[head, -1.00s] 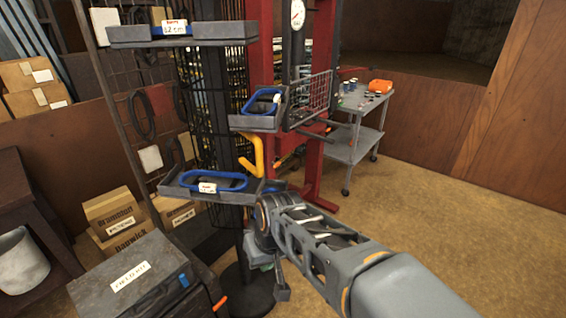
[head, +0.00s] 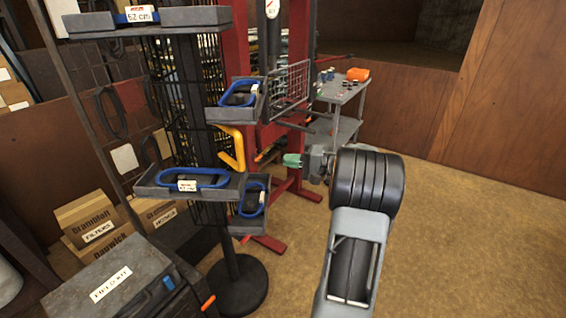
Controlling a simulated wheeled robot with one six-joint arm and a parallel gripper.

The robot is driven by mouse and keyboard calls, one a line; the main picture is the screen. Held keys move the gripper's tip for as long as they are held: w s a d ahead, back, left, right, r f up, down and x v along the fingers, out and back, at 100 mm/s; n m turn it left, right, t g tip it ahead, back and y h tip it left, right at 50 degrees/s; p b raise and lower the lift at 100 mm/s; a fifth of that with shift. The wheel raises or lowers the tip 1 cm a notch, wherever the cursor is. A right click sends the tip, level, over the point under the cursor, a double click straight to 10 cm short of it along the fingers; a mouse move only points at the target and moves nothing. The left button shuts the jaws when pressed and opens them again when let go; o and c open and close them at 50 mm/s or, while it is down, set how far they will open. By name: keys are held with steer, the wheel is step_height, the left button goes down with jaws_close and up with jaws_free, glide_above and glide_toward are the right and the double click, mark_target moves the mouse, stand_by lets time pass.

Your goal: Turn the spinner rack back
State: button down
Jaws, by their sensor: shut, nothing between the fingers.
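The spinner rack (head: 187,95) is a dark wire column on a round black base (head: 238,290). Grey trays stick out from it: a top one (head: 190,18), a middle right one (head: 233,113), a wide lower one (head: 150,190) and a lower right one (head: 247,222). They hold blue looped belts (head: 190,173) with white tags. A bent yellow bar (head: 231,140) sits under the middle tray. My gripper (head: 288,160), with a green tip, is right of the rack, apart from the yellow bar in the picture. It is shut and empty. Its depth against the trays is hard to tell.
A red lift frame (head: 298,100) with a wire basket (head: 290,85) stands behind. A grey cart (head: 342,92) with an orange item is farther back. A dark box (head: 110,290) and cardboard boxes (head: 90,215) lie left. The floor at right is clear.

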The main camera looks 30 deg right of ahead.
steer(key=w+a+p, duration=0.2)
steer(key=w+a, duration=0.3)
steer(key=a, duration=0.4)
steer(key=shift+w+a, duration=0.2)
steer(key=shift+w, duration=0.05)
steer(key=shift+f, duration=0.1)
